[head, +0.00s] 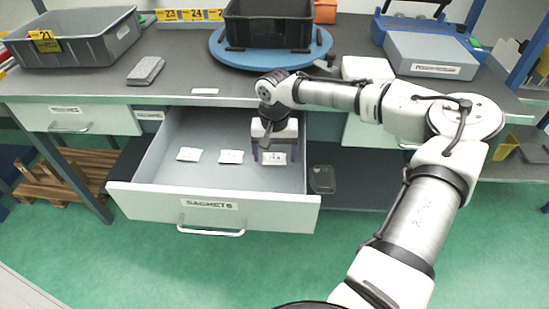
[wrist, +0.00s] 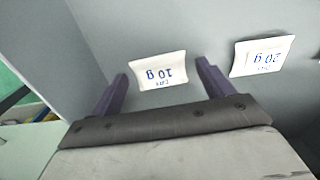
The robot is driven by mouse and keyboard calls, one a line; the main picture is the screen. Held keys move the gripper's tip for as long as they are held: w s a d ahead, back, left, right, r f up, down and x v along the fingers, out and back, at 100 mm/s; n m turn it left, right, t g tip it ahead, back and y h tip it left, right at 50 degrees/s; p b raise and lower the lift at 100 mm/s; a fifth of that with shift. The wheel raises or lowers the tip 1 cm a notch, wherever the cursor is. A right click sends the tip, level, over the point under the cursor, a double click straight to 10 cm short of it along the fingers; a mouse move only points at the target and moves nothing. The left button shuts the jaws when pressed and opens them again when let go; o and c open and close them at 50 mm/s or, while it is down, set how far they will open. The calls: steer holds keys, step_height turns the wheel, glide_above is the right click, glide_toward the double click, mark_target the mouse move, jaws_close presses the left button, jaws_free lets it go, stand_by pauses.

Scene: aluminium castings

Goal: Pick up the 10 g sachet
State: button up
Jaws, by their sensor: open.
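The 10 g sachet (wrist: 158,71) is a small white packet with blue print, lying on the floor of the open drawer (head: 212,188) labelled SACHETS. In the head view it is the rightmost sachet (head: 274,159), partly behind my gripper. My gripper (head: 274,156) is open over it. In the wrist view my gripper's fingers (wrist: 161,76) stand on either side of the sachet, with a gap on each side. Their height above the drawer floor is hard to tell.
A 20 g sachet (wrist: 262,56) lies beside it, the middle one (head: 231,157) in the head view. A third sachet (head: 189,154) lies further left. The drawer's right wall is close to my gripper. A black bin (head: 268,30) stands on a blue turntable (head: 222,48) above.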

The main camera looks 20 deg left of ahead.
steer(key=c, duration=1.1)
steer(key=shift+o, duration=0.2)
steer(key=shift+r, duration=0.15)
